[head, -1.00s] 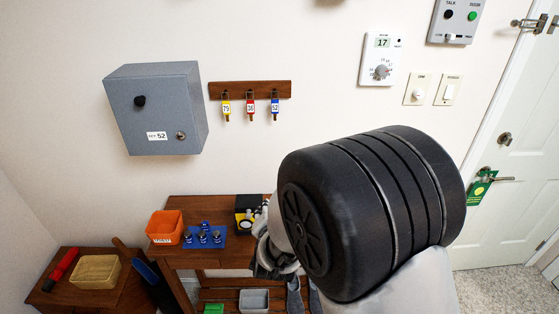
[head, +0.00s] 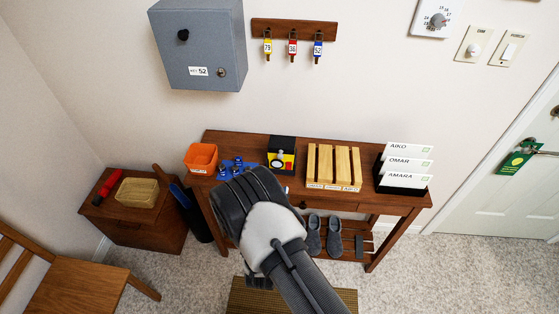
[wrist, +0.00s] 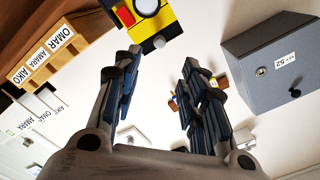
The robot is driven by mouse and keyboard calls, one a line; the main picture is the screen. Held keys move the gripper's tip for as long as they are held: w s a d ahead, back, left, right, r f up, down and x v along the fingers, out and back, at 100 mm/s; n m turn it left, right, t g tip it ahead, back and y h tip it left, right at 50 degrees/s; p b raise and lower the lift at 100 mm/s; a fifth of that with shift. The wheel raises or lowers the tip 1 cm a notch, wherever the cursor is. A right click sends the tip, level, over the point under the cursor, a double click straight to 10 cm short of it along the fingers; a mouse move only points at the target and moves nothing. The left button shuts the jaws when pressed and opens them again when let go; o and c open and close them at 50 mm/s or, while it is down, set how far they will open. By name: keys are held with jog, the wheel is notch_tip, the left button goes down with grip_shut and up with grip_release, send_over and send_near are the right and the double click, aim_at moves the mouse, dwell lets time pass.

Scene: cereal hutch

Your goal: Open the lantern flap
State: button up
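The lantern (head: 281,150) is a small black and yellow box with a red patch and a round white lens. It stands on the wooden side table, between the blue battery tray and a slatted wooden rack.
An orange bin (head: 201,158) and a blue tray (head: 224,172) with batteries, partly covered by my arm, stand left of the lantern. The slatted rack (head: 333,187) and a card holder (head: 403,188) stand right. A grey key box (head: 205,60) hangs above.

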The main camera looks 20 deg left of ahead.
aim_at(280, 158)
jog(key=b+x, duration=0.2)
jog(key=x, duration=1.1)
jog(key=shift+w+d, duration=0.1)
jog(key=shift+w, duration=0.05)
jog(key=shift+c, duration=0.3)
grip_shut()
